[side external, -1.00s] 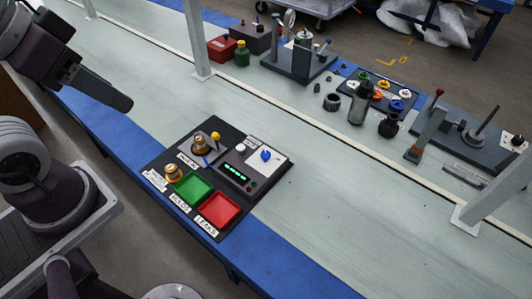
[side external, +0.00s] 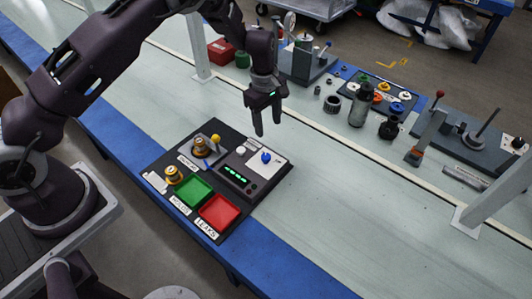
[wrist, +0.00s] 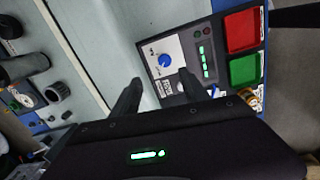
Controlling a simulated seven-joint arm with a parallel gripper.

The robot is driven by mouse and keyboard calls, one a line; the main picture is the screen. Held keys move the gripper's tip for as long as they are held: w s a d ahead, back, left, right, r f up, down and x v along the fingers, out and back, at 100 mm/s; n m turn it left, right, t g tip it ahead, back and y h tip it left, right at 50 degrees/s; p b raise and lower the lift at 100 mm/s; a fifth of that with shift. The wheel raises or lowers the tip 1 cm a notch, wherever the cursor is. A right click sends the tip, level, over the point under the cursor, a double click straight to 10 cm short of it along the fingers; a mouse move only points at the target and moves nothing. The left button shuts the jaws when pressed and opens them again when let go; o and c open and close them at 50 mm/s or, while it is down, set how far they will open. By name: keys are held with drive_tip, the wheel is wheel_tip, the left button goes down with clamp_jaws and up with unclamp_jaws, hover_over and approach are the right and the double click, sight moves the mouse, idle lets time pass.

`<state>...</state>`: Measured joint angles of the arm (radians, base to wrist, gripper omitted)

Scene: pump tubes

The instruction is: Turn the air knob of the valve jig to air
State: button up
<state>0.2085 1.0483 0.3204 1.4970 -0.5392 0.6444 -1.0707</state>
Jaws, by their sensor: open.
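The valve jig is a dark board (side external: 232,222) lying on the bench, with a white panel that carries a blue air knob (side external: 266,157). The blue knob also shows in the wrist view (wrist: 164,60), ahead of the fingers. My gripper (side external: 268,134) points down above the far side of the jig, with its fingers apart and nothing between them. In the wrist view its two dark fingers (wrist: 158,88) reach toward the white panel. It is apart from the knob, a little above and behind it. I cannot read the knob's pointer direction.
The jig also carries a green tray (side external: 193,190), a red tray (side external: 219,212), brass fittings (side external: 201,147) and a lit display (side external: 236,173). Fixtures, a dark bottle (side external: 359,108) and a lever stand (side external: 425,138) occupy the back. The bench right of the jig is clear.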

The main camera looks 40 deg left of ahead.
sight(266, 156)
drive_tip(key=shift+n, duration=0.6)
drive_tip(key=f, duration=1.4)
drive_tip(key=shift+s+a, duration=0.15)
drive_tip(key=shift+a, duration=0.05)
clamp_jaws()
